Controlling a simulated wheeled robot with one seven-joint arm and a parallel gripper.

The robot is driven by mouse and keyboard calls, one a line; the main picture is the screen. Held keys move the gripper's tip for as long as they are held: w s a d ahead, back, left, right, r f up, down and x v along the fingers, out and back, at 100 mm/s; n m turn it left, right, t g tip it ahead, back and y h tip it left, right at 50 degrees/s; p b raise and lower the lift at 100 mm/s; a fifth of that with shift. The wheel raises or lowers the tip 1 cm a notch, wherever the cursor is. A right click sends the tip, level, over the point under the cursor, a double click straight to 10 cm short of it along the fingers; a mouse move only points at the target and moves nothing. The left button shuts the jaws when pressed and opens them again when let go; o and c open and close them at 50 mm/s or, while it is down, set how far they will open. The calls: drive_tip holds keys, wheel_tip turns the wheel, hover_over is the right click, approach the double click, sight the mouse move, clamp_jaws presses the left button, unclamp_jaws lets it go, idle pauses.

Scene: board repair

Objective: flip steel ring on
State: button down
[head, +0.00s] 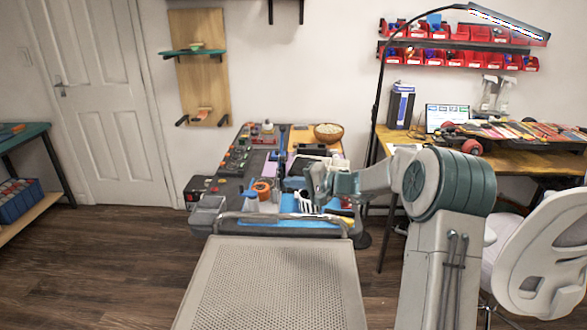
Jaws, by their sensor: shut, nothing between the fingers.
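No steel ring can be made out in the head view; at this size the small parts on the workbench are too fine to tell apart. The workbench (338,230) stands in the middle, covered with many small items. My arm reaches in from the right, and my gripper (312,192) is over the right part of the bench, above the blue mat area. It is shut and empty. My wrist and gripper hide part of the bench behind them. An orange roll (261,187) lies to the left of my gripper.
A wooden bowl (328,132) sits at the bench's back right. Grey bins (207,214) are at its left front. A lamp pole (378,95) rises beside the desk (400,136) on the right. A white chair (545,250) stands at the right. Floor at the left is clear.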

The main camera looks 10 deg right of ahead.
drive_tip(key=w+d+f+m+t+h+b, duration=0.1)
drive_tip(key=w+d+f+m+t, duration=0.1)
drive_tip(key=d, duration=0.4)
drive_tip(key=w+d+f+m+t, duration=0.2)
drive_tip(key=w+d+m+t, duration=0.1)
drive_tip(key=w+d, duration=0.3)
drive_tip(key=shift+w+d+f+m+t+h+b, duration=0.25)
drive_tip(key=shift+w+m+t+h+b, duration=0.2)
drive_tip(key=shift+t, duration=0.45)
drive_tip(key=shift+w+a, duration=0.1)
drive_tip(key=s+a+p+x, duration=0.1)
drive_tip(key=a+p+x, duration=0.1)
drive_tip(key=x, duration=1)
drive_tip(key=shift+a, duration=0.45)
drive_tip(key=shift+a+r, duration=0.1)
drive_tip(key=shift+r, duration=0.05)
